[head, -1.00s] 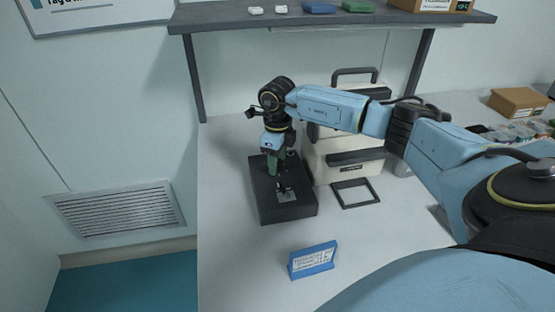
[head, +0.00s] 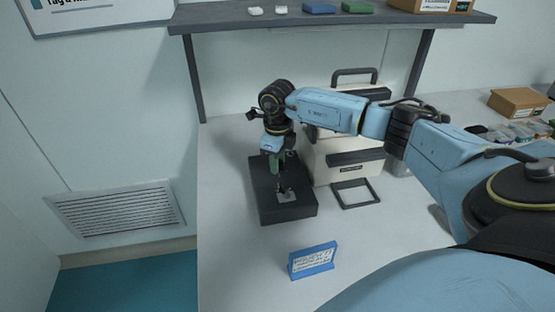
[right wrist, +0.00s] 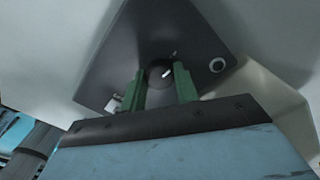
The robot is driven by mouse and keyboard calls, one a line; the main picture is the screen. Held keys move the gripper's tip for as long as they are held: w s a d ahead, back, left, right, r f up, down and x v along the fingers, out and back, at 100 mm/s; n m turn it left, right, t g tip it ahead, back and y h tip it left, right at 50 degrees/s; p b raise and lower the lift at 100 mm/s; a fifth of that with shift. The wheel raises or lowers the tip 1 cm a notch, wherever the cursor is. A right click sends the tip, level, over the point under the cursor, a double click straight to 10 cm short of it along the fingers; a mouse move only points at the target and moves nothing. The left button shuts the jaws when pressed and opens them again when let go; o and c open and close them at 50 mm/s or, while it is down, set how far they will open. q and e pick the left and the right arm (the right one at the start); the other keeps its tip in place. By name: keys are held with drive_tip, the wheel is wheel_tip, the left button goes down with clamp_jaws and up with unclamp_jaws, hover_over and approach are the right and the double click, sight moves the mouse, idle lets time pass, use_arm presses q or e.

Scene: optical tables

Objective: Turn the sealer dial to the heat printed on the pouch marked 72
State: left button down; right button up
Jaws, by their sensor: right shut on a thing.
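The sealer is a dark box (head: 300,211) on the white table in the head view. In the right wrist view its dark top face (right wrist: 120,60) fills the middle. The round dark dial (right wrist: 158,72), with a short white mark, sits between the green fingers of my right gripper (right wrist: 160,85). My right gripper (head: 279,184) points down over the box in the head view, shut on the dial. A blue stand (head: 313,260) with a white printed label stands in front; its print is too small to read surely. The pouch marked 72 cannot be made out. My left gripper is not in view.
A cream case (head: 335,160) with a black handle stands right behind the sealer. A flat black frame (head: 356,204) lies before it. A shelf (head: 300,22) with small items hangs above. A cardboard box (head: 518,103) stands far right. The table's left edge is close to the sealer.

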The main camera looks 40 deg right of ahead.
drive_tip(key=m+p, duration=0.2)
drive_tip(key=m, duration=0.4)
drive_tip(key=shift+r, duration=0.1)
drive_tip(key=m+p, duration=0.2)
drive_tip(key=m, duration=0.3)
drive_tip(key=shift+p, duration=0.35)
drive_tip(key=shift+m, duration=0.3)
drive_tip(key=o, duration=1)
drive_tip(key=shift+c, duration=0.2)
wheel_tip(320, 180, up, 13)
drive_tip(key=shift+r, duration=0.15)
